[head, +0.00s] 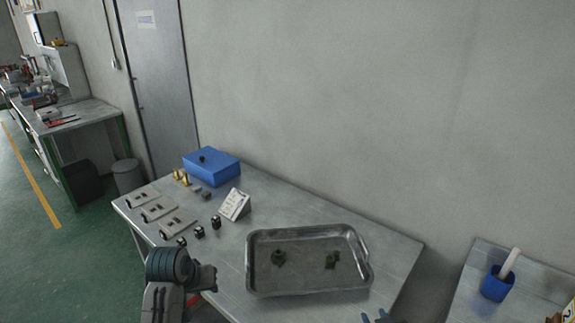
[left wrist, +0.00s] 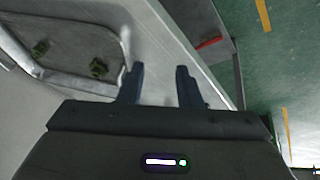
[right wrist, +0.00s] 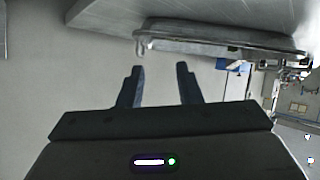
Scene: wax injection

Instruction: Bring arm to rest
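My right gripper (head: 374,318) barely shows at the bottom edge of the head view, in front of the metal tray. In the right wrist view, its two fingers (right wrist: 159,85) are apart with nothing between them. My left arm shows at the lower left in the head view, by the table's front edge. In the left wrist view, my left gripper (left wrist: 160,85) has its fingers apart and empty, beside the tray's rim. The metal tray (head: 262,290) lies on the table and holds two small dark green pieces, one left (head: 279,257) and one right (head: 332,260).
The steel table (head: 222,262) also bears a blue box (head: 212,168), a white card stand (head: 235,204), flat grey plates (head: 158,208) and several small dark blocks. A blue cup (head: 496,285) with a white rod stands on another table at right. A wall closes off the back.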

